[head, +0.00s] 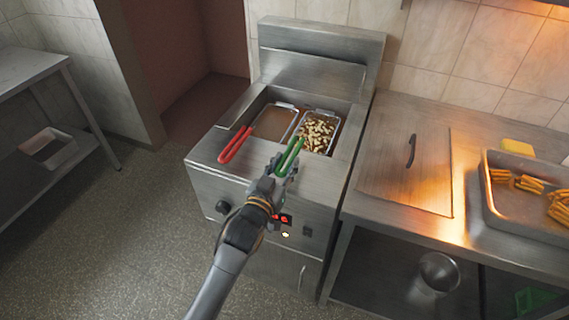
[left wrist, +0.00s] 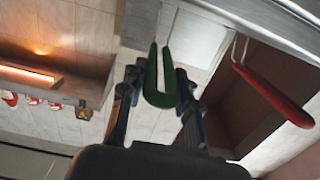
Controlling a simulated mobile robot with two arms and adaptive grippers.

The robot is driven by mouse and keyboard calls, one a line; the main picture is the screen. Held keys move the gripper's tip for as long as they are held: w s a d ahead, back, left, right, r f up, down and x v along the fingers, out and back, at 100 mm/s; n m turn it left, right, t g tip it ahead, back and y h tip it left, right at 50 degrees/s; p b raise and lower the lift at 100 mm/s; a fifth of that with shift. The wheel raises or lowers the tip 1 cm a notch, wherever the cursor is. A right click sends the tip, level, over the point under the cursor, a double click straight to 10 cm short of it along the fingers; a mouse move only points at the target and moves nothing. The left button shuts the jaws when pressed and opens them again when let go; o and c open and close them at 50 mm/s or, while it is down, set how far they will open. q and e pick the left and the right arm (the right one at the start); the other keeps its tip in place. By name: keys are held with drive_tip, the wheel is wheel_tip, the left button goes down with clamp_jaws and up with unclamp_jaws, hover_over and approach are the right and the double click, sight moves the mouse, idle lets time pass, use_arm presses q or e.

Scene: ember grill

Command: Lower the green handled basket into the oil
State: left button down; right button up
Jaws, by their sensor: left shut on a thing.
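The green handle (head: 289,155) belongs to the right-hand basket (head: 320,132) in the fryer, which holds pale fried pieces. My left gripper (head: 283,168) is shut on the green handle, in front of the fryer's front edge. In the left wrist view the green handle (left wrist: 162,80) sits between the two fingers of my left gripper (left wrist: 160,85). The basket sits in the right well of the fryer (head: 230,165); how deep it is in the oil I cannot tell. My right gripper does not show.
A red handle (head: 235,145) sticks out of the left well, close to my left gripper; it also shows in the left wrist view (left wrist: 275,95). A metal counter (head: 385,215) with a tray (head: 490,205) of fries stands to the right. A side table (head: 25,75) stands at left.

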use_arm(q)
drive_tip(key=shift+f+b, duration=0.4)
drive_tip(key=shift+f, duration=0.15)
drive_tip(key=c, duration=0.9)
unclamp_jaws()
drive_tip(key=shift+f, duration=0.2)
drive_tip(key=v, duration=1.2)
drive_tip(key=shift+r, duration=0.15)
drive_tip(key=s+a+f+g+y, duration=0.1)
drive_tip(key=s+a+f+g, duration=0.15)
drive_tip(key=f, duration=0.95)
drive_tip(key=s+a+f+g+y, duration=0.1)
drive_tip(key=s+a+f+g, duration=0.2)
drive_tip(key=f, duration=0.9)
drive_tip(key=s+a+f+g+y, duration=0.15)
drive_tip(key=s+f, duration=0.25)
drive_tip(key=f, duration=0.7)
drive_tip(key=s+a+f+g, duration=0.3)
drive_tip(key=s+f, duration=0.3)
drive_tip(key=s, duration=0.4)
drive_tip(key=s+a+f+g+y, duration=0.1)
drive_tip(key=s+a+f+g, duration=0.1)
drive_tip(key=s+f, duration=0.5)
drive_tip(key=s+a+f+n+g+y, duration=0.1)
drive_tip(key=s+a+f+g, duration=0.2)
drive_tip(key=s, duration=1.1)
wheel_tip(320, 180, down, 4)
drive_tip(key=shift+a+r+g, duration=0.15)
drive_tip(key=shift+a+g, duration=0.15)
drive_tip(key=shift+a, duration=0.25)
